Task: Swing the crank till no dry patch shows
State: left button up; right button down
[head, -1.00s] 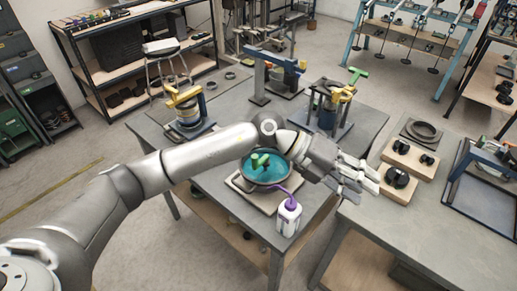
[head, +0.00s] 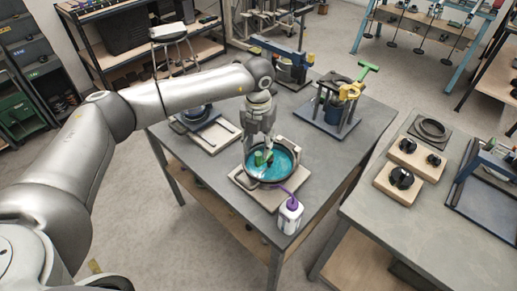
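A round dark-rimmed pan with a teal surface (head: 285,160) sits on a light base plate (head: 244,190) on the grey table. A small crank (head: 261,159), green with a darker reddish part, stands in the pan left of its middle. My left gripper (head: 262,148) points down over the pan, with its fingers at the crank's top. It hides part of the crank and the pan's far rim. I cannot tell whether the fingers are apart or closed on the crank. I make out no clear dry patch on the visible teal surface. My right gripper is not in view.
A yellow-and-blue device with a green handle (head: 345,100) stands behind right. A blue-armed press (head: 285,60) stands farther back.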

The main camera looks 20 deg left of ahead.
aim_at(258, 153)
pick_arm(q)
jog(key=shift+f+p, duration=0.6)
jog(key=shift+f, duration=1.6)
jog(key=shift+c, duration=0.4)
grip_shut()
